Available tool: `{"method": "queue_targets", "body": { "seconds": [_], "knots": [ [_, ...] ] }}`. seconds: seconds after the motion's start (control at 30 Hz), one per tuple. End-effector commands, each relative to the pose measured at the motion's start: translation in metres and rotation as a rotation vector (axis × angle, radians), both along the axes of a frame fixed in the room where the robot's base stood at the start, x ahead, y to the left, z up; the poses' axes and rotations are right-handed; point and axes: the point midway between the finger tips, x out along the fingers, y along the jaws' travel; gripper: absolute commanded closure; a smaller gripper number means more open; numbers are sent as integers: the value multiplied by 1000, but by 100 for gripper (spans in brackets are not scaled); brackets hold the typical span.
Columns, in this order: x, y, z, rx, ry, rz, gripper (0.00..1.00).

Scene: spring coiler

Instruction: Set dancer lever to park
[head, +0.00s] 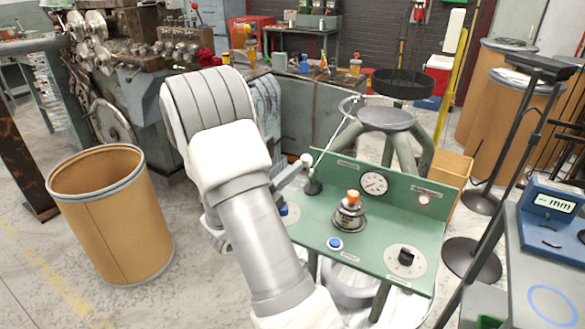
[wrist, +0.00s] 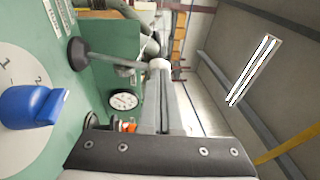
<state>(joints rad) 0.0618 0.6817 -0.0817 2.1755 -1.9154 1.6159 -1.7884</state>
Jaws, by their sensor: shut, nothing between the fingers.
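The lever has a black boot (head: 313,187) on the green panel (head: 325,222) and a pale round knob (head: 307,160). In the wrist view its rod runs from the boot (wrist: 77,54) to the knob (wrist: 159,64). My gripper (head: 300,168) is at the knob; in the wrist view its fingers (wrist: 162,78) are closed together with the tips right by it. I cannot tell whether they touch it. The lever's tilt and its park mark are not clear. A blue knob (wrist: 30,106) on a numbered white dial stands close by, mostly behind my arm in the head view.
The panel also carries a gauge (head: 373,183), an orange-topped fitting (head: 349,214), a blue button (head: 335,243) and a black knob (head: 405,257). A stand with a black pan (head: 402,84) is behind. A brown drum (head: 112,214) stands left, a dark post stand (head: 510,165) right.

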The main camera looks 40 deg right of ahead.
Motion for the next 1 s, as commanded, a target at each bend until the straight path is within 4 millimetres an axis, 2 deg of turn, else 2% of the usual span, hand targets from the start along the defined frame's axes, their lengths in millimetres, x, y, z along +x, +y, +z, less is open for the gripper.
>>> {"method": "queue_targets", "body": {
  "seconds": [0.03,0.23,1.0],
  "knots": [
    [1,-2,10,13,7,-1,100],
    [4,-11,20,90,39,-1,100],
    [24,-62,42,460,190,-3,100]
  ]
}}
